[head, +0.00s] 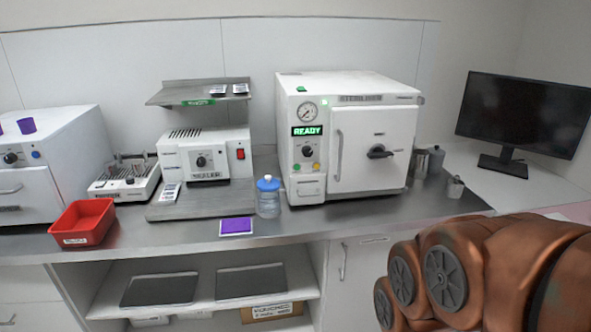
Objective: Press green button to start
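The white sterilizer (374,122) stands on the counter right of centre, with its door closed. Its panel display (307,131) glows green and reads READY. My copper-coloured arm fills the lower right, in front of the counter and apart from the sterilizer. My gripper is not visible in this view.
A blue-capped bottle (268,199) stands just left of the sterilizer. A purple-faced card (236,227) lies at the counter's front edge. A red bin (83,222) is at the left. Metal cups (436,160) and a monitor (523,115) are at the right.

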